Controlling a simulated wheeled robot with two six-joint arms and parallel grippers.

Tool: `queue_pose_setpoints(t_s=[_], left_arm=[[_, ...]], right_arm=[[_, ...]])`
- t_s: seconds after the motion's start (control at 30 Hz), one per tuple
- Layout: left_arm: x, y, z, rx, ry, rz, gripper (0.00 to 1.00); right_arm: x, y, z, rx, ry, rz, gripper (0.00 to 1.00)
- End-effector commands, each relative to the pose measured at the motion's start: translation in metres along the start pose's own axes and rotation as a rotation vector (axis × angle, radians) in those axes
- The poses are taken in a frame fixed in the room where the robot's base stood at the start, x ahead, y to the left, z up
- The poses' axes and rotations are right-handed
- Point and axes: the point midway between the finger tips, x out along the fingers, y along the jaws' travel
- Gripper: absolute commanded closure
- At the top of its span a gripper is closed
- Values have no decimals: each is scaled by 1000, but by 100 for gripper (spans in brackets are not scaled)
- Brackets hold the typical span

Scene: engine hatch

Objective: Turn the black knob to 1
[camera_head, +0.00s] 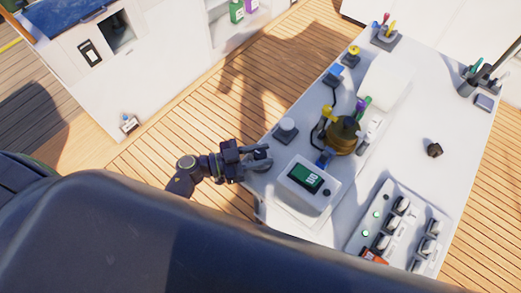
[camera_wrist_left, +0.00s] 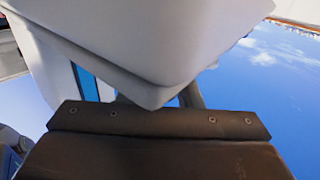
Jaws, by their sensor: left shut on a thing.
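My left gripper (camera_head: 262,161) is at the left edge of the white worktop in the head view. It is shut on a small dark, knob-like thing (camera_head: 261,154), which looks like the black knob; the fingers partly hide it. No number or pointer on it can be read. A white box with a green display (camera_head: 306,177) stands just to the right of the gripper, with a small black round part (camera_head: 327,193) on its corner. In the left wrist view a dark gripper part (camera_wrist_left: 160,122) lies under a white box corner (camera_wrist_left: 155,80); the held thing is hidden there.
A grey round button (camera_head: 286,126) stands just behind the gripper. A brass-coloured fitting (camera_head: 341,137) with coloured handles is farther right. A panel of switches (camera_head: 399,226) lies at the front right, and a small dark piece (camera_head: 434,149) sits on clear worktop.

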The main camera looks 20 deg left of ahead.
Motion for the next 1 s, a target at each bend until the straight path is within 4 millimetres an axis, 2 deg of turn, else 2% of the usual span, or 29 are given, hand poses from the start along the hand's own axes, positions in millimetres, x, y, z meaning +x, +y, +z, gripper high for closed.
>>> queue_pose_setpoints(t_s=[0.03,0.1,0.4,0.7,1.0], left_arm=[[0,1,-6,-7,-1,-35,91],[0,1,-6,-8,-1,-91,91],[0,1,-4,-6,-1,-346,91],[0,1,0,-5,0,-546,91],[0,0,0,-2,0,-643,91]], right_arm=[[-13,1,-2,0,0,0,64],[-22,2,-3,0,0,0,64],[-48,4,-6,0,0,-1,64],[-53,2,-6,1,0,-3,64],[-53,1,-6,2,0,-4,64]])
